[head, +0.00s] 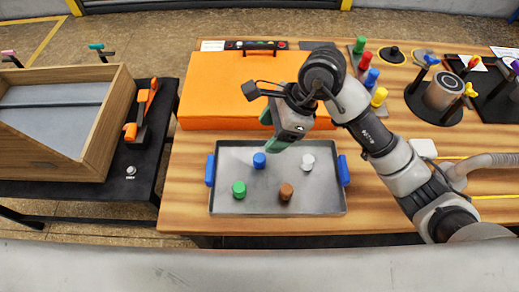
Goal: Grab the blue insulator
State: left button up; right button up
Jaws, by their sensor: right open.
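A blue insulator (259,160), a short cylinder, stands upright in the metal tray (320,201) on the wooden table. A green one (239,188), a brown one (286,192) and a white one (308,162) stand in the same tray. My right gripper (272,136) has green fingers and is open and empty. In the picture it shows just above and to the right of the blue insulator, apart from it; its exact height is hard to tell. My left gripper is not in view.
The tray has blue handles (345,170) on both sides. An orange box (213,90) lies behind it. Several coloured pegs, one of them blue (372,77), stand at the back right. A wooden box (105,125) is on the left.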

aim_at(259, 157)
jog(key=shift+h, duration=0.6)
jog(key=f, duration=0.4)
jog(key=shift+w+a+f, duration=0.1)
jog(key=shift+a+f, duration=0.2)
jog(key=shift+f, duration=0.05)
jog(key=shift+p+x, duration=0.65)
jog(key=shift+x, duration=2.35)
jog(key=c, duration=1)
jog(key=shift+r, duration=0.1)
